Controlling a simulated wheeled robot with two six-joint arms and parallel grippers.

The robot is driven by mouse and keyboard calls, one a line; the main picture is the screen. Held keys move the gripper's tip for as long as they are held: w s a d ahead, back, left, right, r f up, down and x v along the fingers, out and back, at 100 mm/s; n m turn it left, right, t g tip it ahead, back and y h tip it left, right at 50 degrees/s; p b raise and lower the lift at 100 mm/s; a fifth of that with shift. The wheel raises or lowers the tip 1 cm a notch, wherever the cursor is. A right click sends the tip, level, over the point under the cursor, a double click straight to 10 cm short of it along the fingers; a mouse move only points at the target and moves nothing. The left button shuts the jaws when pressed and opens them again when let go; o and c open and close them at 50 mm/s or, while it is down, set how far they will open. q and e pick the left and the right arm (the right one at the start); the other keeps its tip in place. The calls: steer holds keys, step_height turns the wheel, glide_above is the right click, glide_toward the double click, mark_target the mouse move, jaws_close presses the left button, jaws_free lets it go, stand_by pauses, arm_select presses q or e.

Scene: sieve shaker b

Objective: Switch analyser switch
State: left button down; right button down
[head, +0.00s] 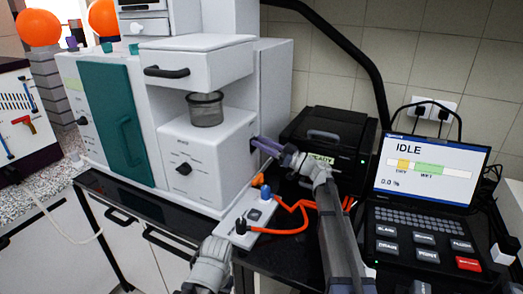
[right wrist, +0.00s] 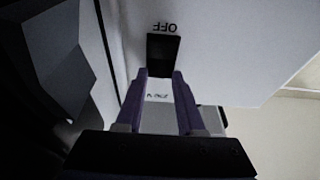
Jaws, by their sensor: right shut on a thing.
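The analyser (head: 228,150) is a white machine with a teal door, a black-handled drawer and a front knob. In the right wrist view its switch (right wrist: 163,50) is a dark rocker in the white side panel, with upside-down OFF lettering above it. My right gripper (right wrist: 162,74) has its purple fingers at the two sides of the switch's lower end, shut on it. In the head view the right gripper (head: 262,144) reaches the analyser's right side, where the switch is hidden. My left gripper's fingers do not show.
A black printer (head: 330,135) marked READY stands right of the analyser. A laptop-like console (head: 423,170) shows IDLE.

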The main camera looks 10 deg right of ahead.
stand_by(0.3)
steer(key=c, duration=0.5)
jaws_free()
